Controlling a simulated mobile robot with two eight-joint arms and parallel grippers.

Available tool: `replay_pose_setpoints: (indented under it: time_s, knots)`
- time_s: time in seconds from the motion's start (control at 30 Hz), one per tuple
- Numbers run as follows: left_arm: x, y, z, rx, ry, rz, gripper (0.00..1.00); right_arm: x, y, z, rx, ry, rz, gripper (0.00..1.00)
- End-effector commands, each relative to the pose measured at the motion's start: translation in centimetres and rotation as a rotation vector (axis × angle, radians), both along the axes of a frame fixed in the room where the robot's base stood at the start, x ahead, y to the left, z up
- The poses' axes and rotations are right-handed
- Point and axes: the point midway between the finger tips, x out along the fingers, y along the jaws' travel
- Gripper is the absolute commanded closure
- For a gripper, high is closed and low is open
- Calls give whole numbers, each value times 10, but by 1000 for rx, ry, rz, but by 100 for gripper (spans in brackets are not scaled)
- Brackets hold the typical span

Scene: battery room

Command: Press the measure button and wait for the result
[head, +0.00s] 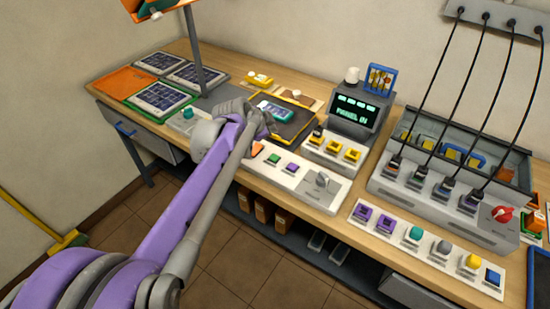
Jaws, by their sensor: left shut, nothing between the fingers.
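My left arm reaches in from the lower left, and its gripper (260,118) is shut and empty. It is above the bench beside a dark tray (298,130) with a small teal-screened device (275,110) on it. A white control strip (315,192) in front carries an orange, a green (274,158) and a purple button (292,168) and a grey knob (322,181); my arm covers its left end. I cannot tell which button is the measure button. A grey display unit (368,112) reads "PANEL IN". My right gripper is out of view.
Several dark solar panels (160,98) lie on coloured mats at the left. A teal button (187,113) sits on a grey base near them. A post (192,50) stands behind. At the right, black cables run down to a grey socket unit (440,205), behind a row of coloured switches (430,245).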

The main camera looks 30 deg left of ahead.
Motion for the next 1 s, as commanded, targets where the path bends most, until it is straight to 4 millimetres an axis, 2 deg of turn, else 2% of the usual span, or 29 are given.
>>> replay_pose_setpoints:
  time_s: [0.17, 0.37, 0.73, 1.0]
  knots:
    - [0, 0, -2, -1, 1, -1, 100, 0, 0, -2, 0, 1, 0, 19]
    - [-1, 0, -16, -1, 2, -1, 100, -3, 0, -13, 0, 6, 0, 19]
    - [-1, 0, -67, 0, 3, 0, 100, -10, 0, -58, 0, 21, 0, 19]
    - [0, 0, -88, -1, 1, 0, 100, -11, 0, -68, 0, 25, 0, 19]
